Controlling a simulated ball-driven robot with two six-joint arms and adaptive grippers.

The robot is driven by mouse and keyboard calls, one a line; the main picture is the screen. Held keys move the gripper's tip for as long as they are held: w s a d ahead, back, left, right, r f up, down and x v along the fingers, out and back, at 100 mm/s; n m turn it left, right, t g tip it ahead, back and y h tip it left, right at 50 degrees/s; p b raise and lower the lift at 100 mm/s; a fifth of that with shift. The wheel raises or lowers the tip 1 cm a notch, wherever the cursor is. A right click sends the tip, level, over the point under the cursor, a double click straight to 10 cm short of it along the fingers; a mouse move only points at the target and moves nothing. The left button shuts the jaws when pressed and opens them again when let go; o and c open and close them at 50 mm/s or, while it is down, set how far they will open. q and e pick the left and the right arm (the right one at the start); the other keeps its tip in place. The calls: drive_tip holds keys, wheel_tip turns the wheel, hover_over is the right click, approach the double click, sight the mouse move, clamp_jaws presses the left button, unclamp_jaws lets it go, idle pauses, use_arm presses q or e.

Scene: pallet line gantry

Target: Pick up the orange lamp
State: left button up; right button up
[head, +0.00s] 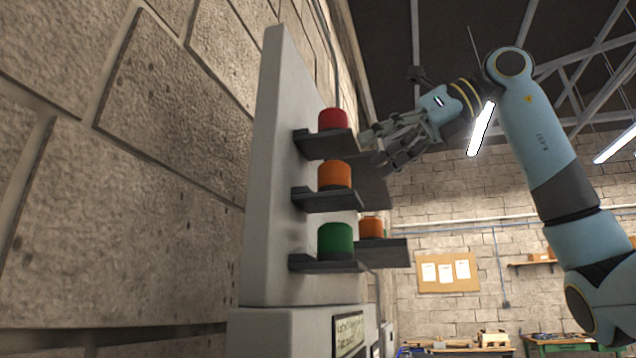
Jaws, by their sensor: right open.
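An orange lamp (335,174) stands upright on the middle dark shelf (328,198) of a tall pale panel. A red lamp (332,118) sits on the shelf above it, and a green lamp (336,240) on the shelf below. A second orange lamp (371,228) stands on a separate shelf (385,252) farther back on the right. My right gripper (372,147) is open and empty, to the right of the red lamp's shelf and a little above the orange lamp's height. It is apart from the nearer orange lamp. My left gripper is not in view.
The pale panel (275,190) stands beside a stone block wall (120,160) on the left. The shelves jut out to the right. A cork board (447,272) and workbenches are far behind. Open air lies between the shelves and my right arm.

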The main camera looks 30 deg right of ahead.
sight(335, 177)
drive_tip(key=x, duration=0.3)
drive_tip(key=shift+p, duration=0.35)
drive_tip(key=p+x, duration=0.2)
drive_tip(key=x, duration=0.2)
drive_tip(key=shift+w+r, duration=0.1)
drive_tip(key=shift+w, duration=0.2)
drive_tip(key=shift+w+a+f, duration=0.25)
drive_tip(key=shift+w+a, duration=0.05)
drive_tip(key=shift+w, duration=0.1)
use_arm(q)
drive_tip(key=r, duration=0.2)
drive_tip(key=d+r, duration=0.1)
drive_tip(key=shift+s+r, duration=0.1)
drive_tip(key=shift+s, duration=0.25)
use_arm(e)
drive_tip(key=shift+s+d, duration=0.1)
drive_tip(key=c, duration=0.5)
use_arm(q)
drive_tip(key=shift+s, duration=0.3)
use_arm(e)
drive_tip(key=c, duration=0.8)
